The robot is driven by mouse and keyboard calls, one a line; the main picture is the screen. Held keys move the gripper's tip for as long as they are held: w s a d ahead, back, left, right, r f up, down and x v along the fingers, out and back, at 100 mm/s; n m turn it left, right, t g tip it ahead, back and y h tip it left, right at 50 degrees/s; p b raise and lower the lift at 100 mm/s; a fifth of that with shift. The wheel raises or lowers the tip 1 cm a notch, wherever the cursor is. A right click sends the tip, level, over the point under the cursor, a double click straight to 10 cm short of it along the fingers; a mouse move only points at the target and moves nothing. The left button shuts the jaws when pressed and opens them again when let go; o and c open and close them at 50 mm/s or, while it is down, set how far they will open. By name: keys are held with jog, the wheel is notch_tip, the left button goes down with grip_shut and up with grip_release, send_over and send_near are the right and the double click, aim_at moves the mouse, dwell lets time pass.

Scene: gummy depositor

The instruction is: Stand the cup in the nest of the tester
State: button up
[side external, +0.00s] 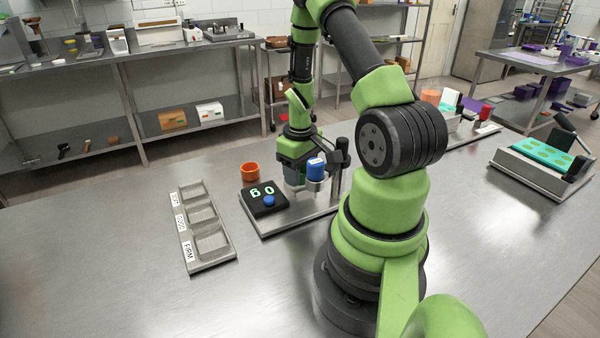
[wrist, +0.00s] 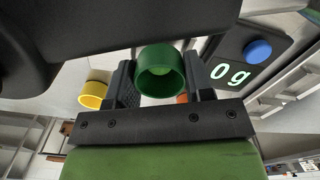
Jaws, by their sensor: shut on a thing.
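My gripper (wrist: 160,84) is shut on a green cup (wrist: 152,86), one finger on each side of it. The cup's open mouth faces the wrist camera, and a lighter green piece shows inside. In the side view my gripper (side external: 296,180) points down over the tester (side external: 262,228), near its blue-topped part (side external: 316,168) and dark post (side external: 339,155). The held cup is mostly hidden there. The tester's black panel (side external: 265,198) has a blue button, and the wrist view reads it (wrist: 236,66) as 0 g. The nest is hidden or cannot be made out.
An orange cup (side external: 250,172) stands behind the panel; a yellow cup (wrist: 94,94) shows in the wrist view. A grey tray (side external: 207,225) with three labelled compartments, one marked FIRM, lies left of the tester. A mould with teal top (side external: 545,155) stands far right. The front-left table is clear.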

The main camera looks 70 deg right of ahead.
jog(key=shift+f, duration=0.2)
dwell(0.3)
jog(key=shift+f, duration=0.25)
jog(key=shift+r, duration=0.5)
jog(key=shift+f, duration=0.2)
dwell(0.7)
jog(key=shift+f, duration=0.3)
jog(key=shift+r, duration=0.45)
jog(key=shift+f, duration=0.25)
dwell(0.8)
